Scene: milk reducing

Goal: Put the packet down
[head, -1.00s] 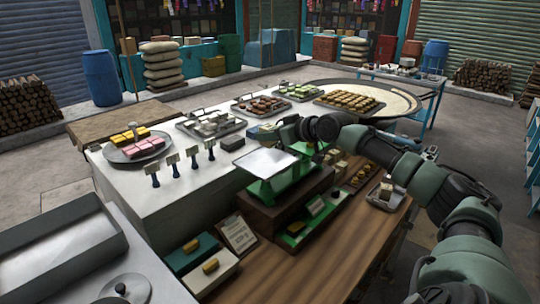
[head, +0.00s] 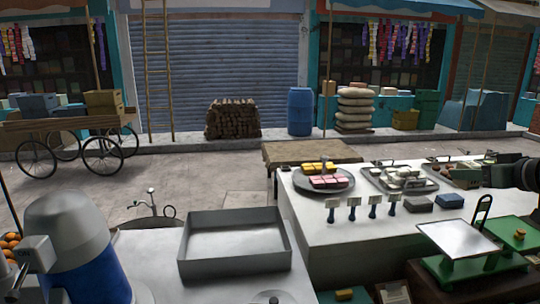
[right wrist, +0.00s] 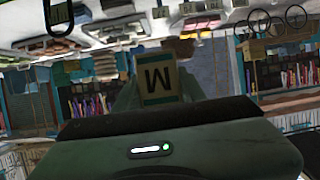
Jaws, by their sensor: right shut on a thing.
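My right gripper (head: 464,174) is at the right edge of the head view, above the far right part of the white counter (head: 315,232), near the sweet trays. In the right wrist view, my right gripper (right wrist: 158,100) is shut on a small packet (right wrist: 157,76). The packet is cream with a dark edge and a dark letter that looks like an M. That view is upside down, with the counter at its top. I cannot make the packet out clearly in the head view. My left gripper is not in view.
A round plate of pink and yellow sweets (head: 310,180) and a tray of pale sweets (head: 400,178) stand on the counter. Several label stands (head: 352,208) line its front. A green scale (head: 470,268) is at the lower right. An empty grey tray (head: 232,245) lies left.

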